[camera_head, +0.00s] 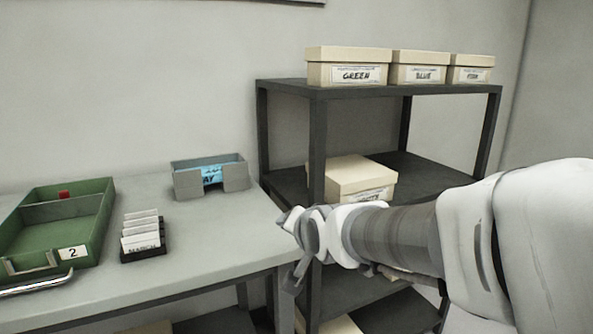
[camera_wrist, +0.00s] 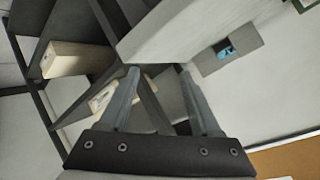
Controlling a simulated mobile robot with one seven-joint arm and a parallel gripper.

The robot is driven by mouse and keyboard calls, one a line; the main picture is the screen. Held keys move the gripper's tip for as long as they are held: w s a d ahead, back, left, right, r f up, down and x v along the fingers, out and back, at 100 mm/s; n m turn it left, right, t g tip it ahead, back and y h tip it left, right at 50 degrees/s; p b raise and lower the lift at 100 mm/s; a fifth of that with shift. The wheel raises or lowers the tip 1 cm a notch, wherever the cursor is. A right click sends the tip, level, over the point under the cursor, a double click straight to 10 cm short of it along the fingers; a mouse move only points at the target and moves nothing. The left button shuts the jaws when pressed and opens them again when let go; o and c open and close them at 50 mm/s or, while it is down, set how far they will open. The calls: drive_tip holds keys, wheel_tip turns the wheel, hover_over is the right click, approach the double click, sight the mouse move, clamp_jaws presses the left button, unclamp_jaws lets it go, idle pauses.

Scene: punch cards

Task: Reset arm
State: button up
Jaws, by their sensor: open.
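My arm reaches in from the right in the head view, and my gripper (camera_head: 290,240) is beside the right end of the grey table (camera_head: 220,232), in front of the shelf. In the wrist view my gripper (camera_wrist: 158,72) has its two fingers spread apart with nothing between them. The table edge and part of the shelf show beyond the fingertips. My arm hides part of the shelf's lower levels in the head view.
A dark shelf (camera_head: 290,88) holds boxes marked GREEN (camera_head: 347,67) and BLUE (camera_head: 418,68), another box (camera_head: 471,68), and a box lower down (camera_head: 355,178). The table bears a green tray (camera_head: 105,215), a card holder (camera_head: 143,252) and a grey bin (camera_head: 185,184) with blue cards.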

drive_tip(key=s+d+f+n+g+h, duration=0.25)
drive_tip(key=s+d, duration=0.45)
drive_tip(key=s, duration=0.4)
drive_tip(key=s+d+f+n+g+h, duration=0.1)
drive_tip(key=s+d+f+n+g, duration=0.15)
drive_tip(key=s+d, duration=0.7)
drive_tip(key=s+a+r+p, duration=0.1)
drive_tip(key=r+p, duration=1.3)
drive_tip(key=s+a+r+p, duration=0.1)
drive_tip(key=s+r+p, duration=0.1)
drive_tip(key=r+p, duration=1.2)
drive_tip(key=shift+a+r+g, duration=0.15)
drive_tip(key=shift+r+g, duration=0.05)
drive_tip(key=shift+g, duration=0.2)
drive_tip(key=shift+y, duration=0.25)
drive_tip(key=shift+c, duration=1.1)
drive_tip(key=shift+a, duration=0.15)
